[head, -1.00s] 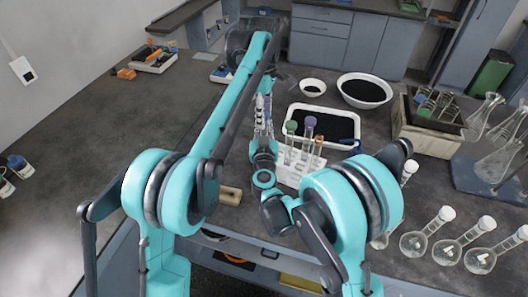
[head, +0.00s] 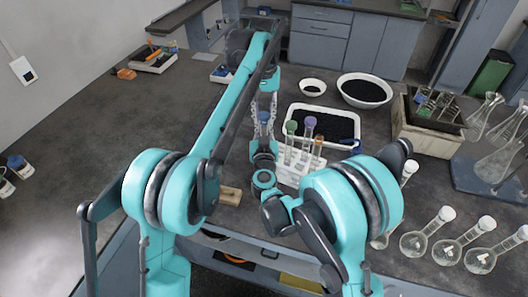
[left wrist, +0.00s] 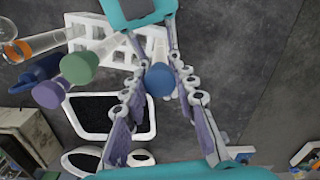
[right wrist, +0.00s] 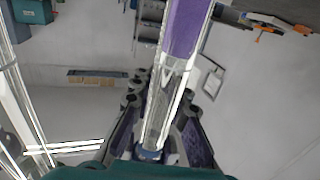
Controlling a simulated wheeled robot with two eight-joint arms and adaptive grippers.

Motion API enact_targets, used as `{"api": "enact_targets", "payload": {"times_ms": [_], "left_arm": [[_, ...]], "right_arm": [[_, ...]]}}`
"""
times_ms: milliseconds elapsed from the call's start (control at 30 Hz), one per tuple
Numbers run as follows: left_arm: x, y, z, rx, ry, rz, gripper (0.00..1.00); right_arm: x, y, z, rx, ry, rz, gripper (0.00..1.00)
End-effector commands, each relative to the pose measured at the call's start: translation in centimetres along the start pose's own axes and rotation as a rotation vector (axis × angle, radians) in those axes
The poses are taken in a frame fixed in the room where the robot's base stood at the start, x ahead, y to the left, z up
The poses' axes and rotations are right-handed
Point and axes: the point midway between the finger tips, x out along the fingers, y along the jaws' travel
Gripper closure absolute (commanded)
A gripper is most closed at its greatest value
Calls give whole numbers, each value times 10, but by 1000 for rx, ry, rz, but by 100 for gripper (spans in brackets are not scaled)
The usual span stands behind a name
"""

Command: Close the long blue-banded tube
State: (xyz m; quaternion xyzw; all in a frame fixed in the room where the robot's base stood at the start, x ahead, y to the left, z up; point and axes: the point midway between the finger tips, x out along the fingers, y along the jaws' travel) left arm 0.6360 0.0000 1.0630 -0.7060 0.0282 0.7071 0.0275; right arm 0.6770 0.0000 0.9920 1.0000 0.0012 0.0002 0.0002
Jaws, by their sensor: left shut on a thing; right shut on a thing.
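The blue cap (head: 264,117) sits between the fingers of my left gripper (head: 264,106). In the left wrist view the blue cap (left wrist: 160,81) lies between both fingertips, and I take the left gripper as shut on it. A clear tube (right wrist: 160,108) stands between the fingers of my right gripper (right wrist: 158,100), which is shut on it. In the head view my right gripper (head: 264,158) is below the left one, its fingers pointing up. The blue cap appears in line with the tube's top.
A white rack (head: 288,175) with green-, purple- and orange-capped tubes stands just right of the grippers. Behind it are a white tray (head: 290,113) of dark grains and two bowls. Flasks stand at the right.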

Motion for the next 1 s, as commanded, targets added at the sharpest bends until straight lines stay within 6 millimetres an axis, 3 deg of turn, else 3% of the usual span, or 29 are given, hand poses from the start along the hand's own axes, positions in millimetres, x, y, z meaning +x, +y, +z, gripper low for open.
{"api": "enact_targets", "payload": {"times_ms": [200,367,533,567,600,1000], "left_arm": [[1,0,0,532,1,-1,100],[1,0,0,841,1,-2,100],[1,0,0,854,1,-2,100],[1,0,0,853,1,-2,65],[1,0,0,853,1,-2,54],[-7,0,0,851,0,-1,52]], "right_arm": [[0,0,0,0,0,0,100],[0,0,0,0,0,0,100],[0,0,0,0,0,0,100],[0,0,0,0,0,0,100],[0,0,0,0,0,0,100],[0,0,0,0,0,0,100]]}}
